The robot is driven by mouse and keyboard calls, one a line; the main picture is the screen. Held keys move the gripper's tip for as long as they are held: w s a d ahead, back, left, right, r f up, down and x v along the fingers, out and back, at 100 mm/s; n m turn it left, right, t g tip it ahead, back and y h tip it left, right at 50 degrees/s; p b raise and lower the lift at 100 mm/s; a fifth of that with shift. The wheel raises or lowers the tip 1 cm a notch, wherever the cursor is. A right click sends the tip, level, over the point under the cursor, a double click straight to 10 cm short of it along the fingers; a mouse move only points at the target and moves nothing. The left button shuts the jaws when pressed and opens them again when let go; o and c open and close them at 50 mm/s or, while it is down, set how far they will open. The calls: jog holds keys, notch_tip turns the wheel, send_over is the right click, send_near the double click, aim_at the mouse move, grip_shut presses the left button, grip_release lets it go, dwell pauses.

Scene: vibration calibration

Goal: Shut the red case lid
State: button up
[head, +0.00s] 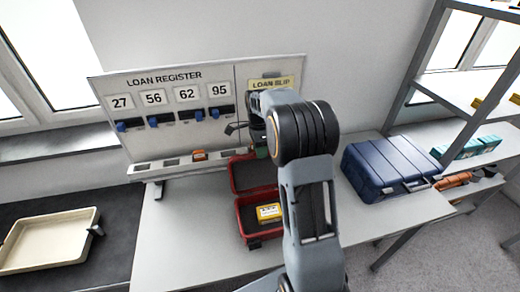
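The red case (249,234) sits on the light table, left of my arm. Its lid (236,167) stands raised at the back, so the case is open. A yellow device (268,212) with a light label lies in the case's dark interior. My arm covers the right side of the case and part of the lid. My gripper (238,128) shows only in part as a dark shape above the lid, in front of the register board, mostly hidden behind my arm. I cannot tell whether it is open or touching the lid.
The loan register board (165,98) stands behind, with number cards, blue tags and a small orange item (200,155) on its ledge. A closed blue case (386,167) is at right, near a shelf rack (420,75). A cream tray (48,240) is at left. The table's front left is clear.

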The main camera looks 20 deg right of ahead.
grip_shut()
jog(key=shift+b, duration=0.3)
